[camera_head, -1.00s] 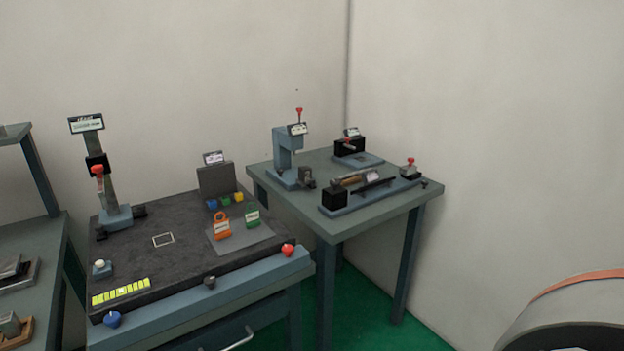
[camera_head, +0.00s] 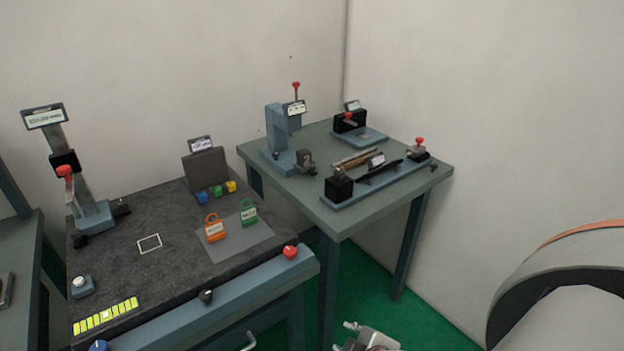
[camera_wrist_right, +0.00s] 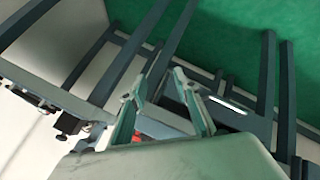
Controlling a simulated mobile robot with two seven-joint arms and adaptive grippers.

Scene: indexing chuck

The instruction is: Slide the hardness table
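A blue-grey C-frame bench device with a red-knobbed lever (camera_head: 283,130) stands at the back left of the right-hand table; it looks like the hardness tester. A small dark block (camera_head: 305,161) sits at its front right foot; I cannot tell whether this is the sliding table. My right gripper (camera_head: 352,338) enters at the bottom edge of the head view, in front of and well below the tabletop, touching nothing visible. In the right wrist view its two fingers (camera_wrist_right: 157,92) are spread and empty. My left gripper is not in view.
The right-hand table (camera_head: 340,217) also carries a long fixture (camera_head: 375,182) and a black gauge block (camera_head: 350,122). Left of it, a dark slab (camera_head: 170,275) holds a column stand (camera_head: 85,195) and orange and green padlock-shaped tags. Green floor shows between the tables. A wall stands behind.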

